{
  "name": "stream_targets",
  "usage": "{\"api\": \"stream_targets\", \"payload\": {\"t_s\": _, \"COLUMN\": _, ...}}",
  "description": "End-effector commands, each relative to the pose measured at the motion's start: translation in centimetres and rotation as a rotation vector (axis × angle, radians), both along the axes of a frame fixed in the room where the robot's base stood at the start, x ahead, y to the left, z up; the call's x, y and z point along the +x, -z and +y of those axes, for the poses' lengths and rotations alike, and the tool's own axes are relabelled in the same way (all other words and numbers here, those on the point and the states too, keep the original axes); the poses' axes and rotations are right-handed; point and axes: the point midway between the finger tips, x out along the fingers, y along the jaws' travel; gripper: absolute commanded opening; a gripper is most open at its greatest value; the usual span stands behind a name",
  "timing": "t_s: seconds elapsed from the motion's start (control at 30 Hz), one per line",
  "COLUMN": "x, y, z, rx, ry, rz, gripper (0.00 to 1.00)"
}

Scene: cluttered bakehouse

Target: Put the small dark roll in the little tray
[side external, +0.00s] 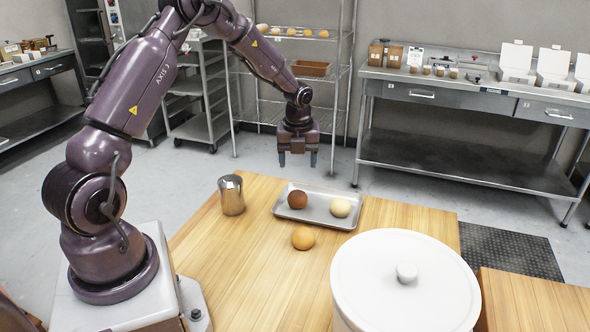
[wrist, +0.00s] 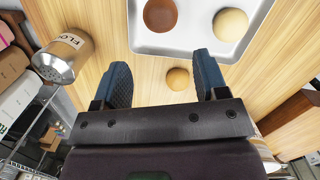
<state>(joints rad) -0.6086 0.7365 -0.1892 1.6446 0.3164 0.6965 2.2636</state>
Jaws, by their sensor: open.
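A dark reddish-brown roll (side external: 297,199) lies in the left part of the little metal tray (side external: 319,208), with a pale roll (side external: 340,207) to its right. A golden-brown roll (side external: 303,238) lies on the wooden table in front of the tray. My gripper (side external: 298,160) hangs above the tray, pointing down, open and empty. In the wrist view the dark roll (wrist: 160,14) and pale roll (wrist: 230,24) show in the tray (wrist: 190,38), the dark one cut by the top edge. The golden-brown roll (wrist: 178,79) shows between the fingers in that picture.
A metal canister (side external: 231,195) stands left of the tray; its label shows in the wrist view (wrist: 62,55). A large white lidded tub (side external: 375,270) stands at the front right. Bare table (side external: 235,260) lies left of the golden-brown roll. Racks and a steel bench stand behind.

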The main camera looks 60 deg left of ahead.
Motion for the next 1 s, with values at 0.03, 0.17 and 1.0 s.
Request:
{"api": "stream_targets", "payload": {"t_s": 0.03, "x": 0.0, "y": -0.6, "z": -0.2, "rx": 0.001, "ry": -0.011, "rz": -0.004, "gripper": 0.67}}
{"api": "stream_targets", "payload": {"t_s": 0.17, "x": -0.1, "y": -3.9, "z": -2.0, "rx": 0.015, "ry": -0.122, "rz": -0.044, "gripper": 0.67}}
{"api": "stream_targets", "payload": {"t_s": 1.0, "x": -20.4, "y": -22.3, "z": -21.8, "rx": -0.574, "ry": -1.877, "rz": -0.405, "gripper": 0.67}}
